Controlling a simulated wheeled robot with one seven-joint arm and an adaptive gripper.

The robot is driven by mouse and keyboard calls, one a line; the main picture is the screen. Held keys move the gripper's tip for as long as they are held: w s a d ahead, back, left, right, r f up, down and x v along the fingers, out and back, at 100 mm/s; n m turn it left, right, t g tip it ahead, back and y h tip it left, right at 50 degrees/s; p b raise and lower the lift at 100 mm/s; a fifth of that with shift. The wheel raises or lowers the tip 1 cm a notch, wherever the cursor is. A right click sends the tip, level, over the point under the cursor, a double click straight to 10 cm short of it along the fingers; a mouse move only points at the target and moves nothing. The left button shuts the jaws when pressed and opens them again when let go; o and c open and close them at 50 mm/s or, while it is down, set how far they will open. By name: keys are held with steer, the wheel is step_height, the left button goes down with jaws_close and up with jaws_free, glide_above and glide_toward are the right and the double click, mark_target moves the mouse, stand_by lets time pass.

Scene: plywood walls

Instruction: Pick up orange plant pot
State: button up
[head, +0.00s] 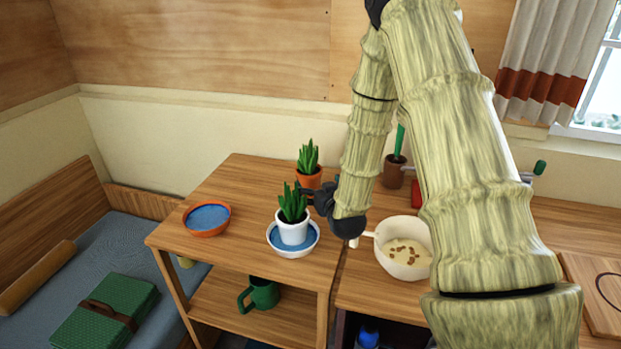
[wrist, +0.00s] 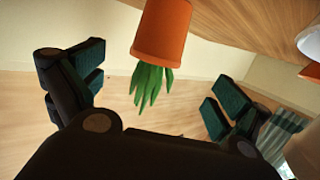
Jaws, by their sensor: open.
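The orange plant pot (head: 308,178) with a spiky green plant stands upright near the back of the small wooden table. It shows upside down in the wrist view (wrist: 162,32), between and beyond my fingers, with clear space on both sides. My gripper (head: 312,198) is open and empty, just in front of the orange pot and close to it. The head view does not show the exact gap. A white plant pot (head: 293,232) with a similar plant stands in a blue-lined white bowl (head: 283,250), just in front of and left of my gripper.
An orange bowl with a blue inside (head: 208,218) stands at the table's left. A white saucepan (head: 404,262) stands to the right, below my arm. A brown pot (head: 394,172) stands behind my arm. A green mug (head: 260,294) is on the lower shelf. The table between the bowls is clear.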

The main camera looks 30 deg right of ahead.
mark_target(311, 179)
steer(key=p+x, duration=0.1)
steer(key=x, duration=0.4)
steer(key=shift+w+f, duration=0.1)
steer(key=shift+f, duration=0.1)
steer(key=shift+w+f+p, duration=0.15)
steer(key=shift+w+p, duration=0.2)
steer(key=shift+w, duration=0.15)
steer(key=p+x, duration=0.1)
steer(key=x, duration=0.1)
steer(key=p+x, duration=0.1)
steer(key=x, duration=0.1)
steer(key=shift+d, duration=0.4)
steer(key=shift+w+d, duration=0.1)
steer(key=shift+w, duration=0.3)
steer(key=c, duration=1.4)
